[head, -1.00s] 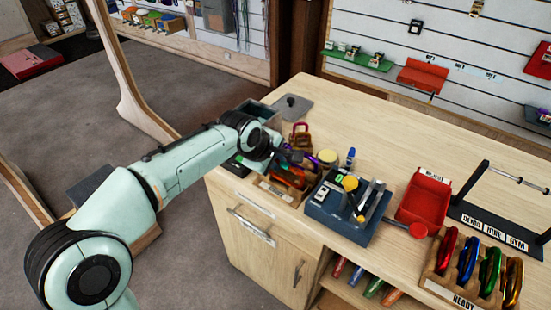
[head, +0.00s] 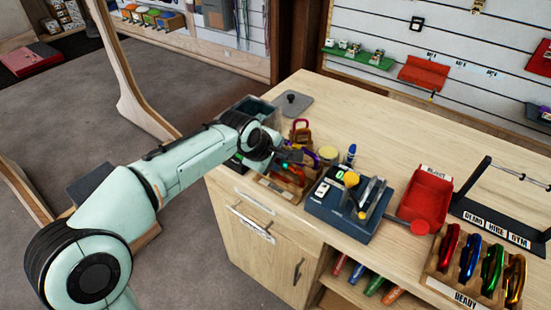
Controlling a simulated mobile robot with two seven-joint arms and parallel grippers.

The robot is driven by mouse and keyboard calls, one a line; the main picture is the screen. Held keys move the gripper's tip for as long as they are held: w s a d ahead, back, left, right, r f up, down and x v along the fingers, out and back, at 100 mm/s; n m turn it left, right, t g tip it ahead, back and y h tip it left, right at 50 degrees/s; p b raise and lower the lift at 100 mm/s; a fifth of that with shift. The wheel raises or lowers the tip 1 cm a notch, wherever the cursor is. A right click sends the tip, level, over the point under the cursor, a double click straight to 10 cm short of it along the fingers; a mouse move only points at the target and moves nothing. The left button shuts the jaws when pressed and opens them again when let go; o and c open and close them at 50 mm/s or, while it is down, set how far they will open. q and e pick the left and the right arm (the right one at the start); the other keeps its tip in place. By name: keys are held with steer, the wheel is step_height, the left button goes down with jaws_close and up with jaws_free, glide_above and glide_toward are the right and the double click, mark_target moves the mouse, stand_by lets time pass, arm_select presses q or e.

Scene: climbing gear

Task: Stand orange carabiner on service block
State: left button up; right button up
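My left gripper (head: 290,158) reaches over the small wooden rack (head: 276,188) at the table's left front edge. Its fingers are dark and small here, and I cannot tell whether they are open or shut. An orange carabiner (head: 294,176) shows in the rack just below the gripper, partly hidden; I cannot tell whether the fingers touch it. A purple carabiner (head: 309,157) is beside it. The service block appears to be the blue-grey block (head: 335,213) to the right, with a yellow knob and an upright metal part on top. My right gripper is not in view.
A red reject tray (head: 424,197) stands right of the block. A wooden ready rack (head: 438,268) holds several coloured carabiners at the front right. A dark labelled stand (head: 500,218) is behind it. The table's back middle is clear.

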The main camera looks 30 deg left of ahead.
arm_select(q)
steer(key=shift+o, duration=1.3)
steer(key=shift+s+r, duration=0.35)
steer(key=shift+r, duration=0.3)
steer(key=p+v, duration=0.1)
steer(key=v, duration=1.1)
steer(key=shift+p, duration=0.4)
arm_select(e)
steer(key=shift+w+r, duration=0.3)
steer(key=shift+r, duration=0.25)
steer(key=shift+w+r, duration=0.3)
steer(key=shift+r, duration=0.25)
